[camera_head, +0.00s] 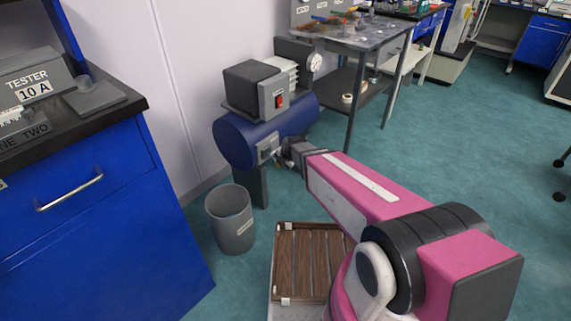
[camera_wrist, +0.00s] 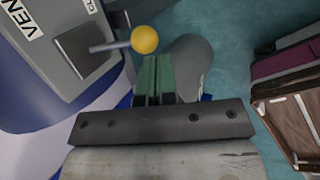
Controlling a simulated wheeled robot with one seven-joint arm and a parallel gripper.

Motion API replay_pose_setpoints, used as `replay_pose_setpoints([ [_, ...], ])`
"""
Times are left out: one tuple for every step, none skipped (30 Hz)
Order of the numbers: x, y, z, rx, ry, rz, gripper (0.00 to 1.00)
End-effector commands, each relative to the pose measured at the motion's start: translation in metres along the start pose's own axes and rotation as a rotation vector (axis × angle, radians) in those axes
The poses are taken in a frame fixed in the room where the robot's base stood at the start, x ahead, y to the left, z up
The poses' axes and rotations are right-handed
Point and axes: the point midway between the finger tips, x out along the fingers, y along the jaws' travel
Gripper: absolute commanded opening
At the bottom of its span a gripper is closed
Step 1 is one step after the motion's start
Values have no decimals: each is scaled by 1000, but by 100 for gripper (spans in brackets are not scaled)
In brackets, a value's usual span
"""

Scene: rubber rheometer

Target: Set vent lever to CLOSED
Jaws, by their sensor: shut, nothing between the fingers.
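The vent lever is a short metal rod with a yellow ball knob (camera_wrist: 145,40), on a dark square base (camera_wrist: 84,52) in the wrist view. It sticks out to the right from a grey panel (camera_wrist: 62,22). Labels starting "VEN" and "CL" are cut off by the top edge. My gripper (camera_wrist: 156,66) is shut and empty, its green fingers just below the knob in the picture; I cannot tell if they touch it.
A grey motor unit with a red switch (camera_head: 279,101) sits on the tank. A grey bin (camera_head: 232,220) stands on the floor below, near a blue cabinet (camera_head: 90,220). A wooden slatted crate (camera_head: 311,262) is below my arm. Open floor lies to the right.

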Motion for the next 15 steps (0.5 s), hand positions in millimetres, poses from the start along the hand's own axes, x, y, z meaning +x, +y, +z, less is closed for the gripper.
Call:
replay_pose_setpoints([
  [-12, 0, -7, -1, -1, 2, 0],
  [-19, -1, -7, 1, -3, 2, 0],
  [-28, -3, -6, 2, -3, 3, 0],
  [-34, -5, -6, 2, -4, 3, 0],
  [-40, -6, -6, 2, -4, 4, 0],
  [-49, -8, -6, 2, -4, 4, 0],
  [-55, -10, -6, 2, -4, 4, 0],
  [-61, -11, -7, 2, -4, 3, 0],
  [-70, -13, -6, 2, -4, 4, 0],
  [-76, -14, -6, 2, -4, 4, 0],
  [-81, -15, -6, 2, -5, 5, 0],
  [-88, -17, -6, 2, -5, 5, 0],
  [-92, -18, -6, 3, -4, 4, 0],
  [-96, -19, -6, 3, -4, 4, 0],
  [-101, -20, -6, 2, -4, 3, 0],
])
